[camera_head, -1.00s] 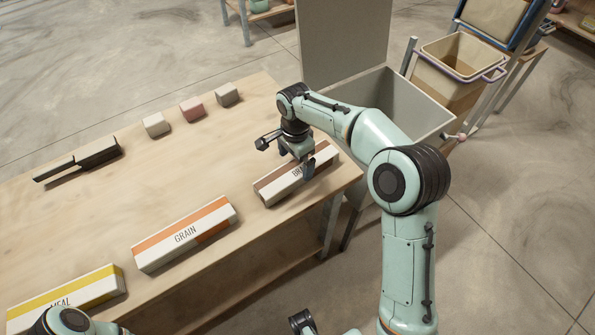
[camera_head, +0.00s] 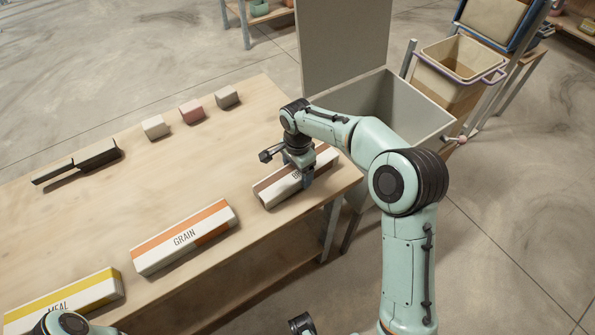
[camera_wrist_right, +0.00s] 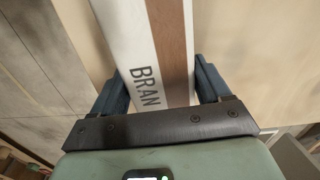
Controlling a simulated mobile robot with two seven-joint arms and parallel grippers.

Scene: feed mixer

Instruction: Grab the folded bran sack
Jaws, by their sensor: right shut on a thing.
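The folded bran sack (camera_head: 270,191) is a long white block with a brown stripe, lying near the right end of the wooden table. My right gripper (camera_head: 299,178) is down over it, pointing at the table, and hides its middle. In the right wrist view the sack (camera_wrist_right: 170,40) runs between the two fingers of the right gripper (camera_wrist_right: 165,92), with the word BRAN readable. The fingers are shut on its sides. Of my left arm only a part shows at the bottom left; its gripper is out of view.
The grain sack (camera_head: 185,240) and the meal sack (camera_head: 70,298) lie along the table's front edge. A dark scoop-like tool (camera_head: 80,163) and three small blocks (camera_head: 191,112) lie farther back. An open grey bin (camera_head: 395,100) stands beyond the table's right end. The table's middle is clear.

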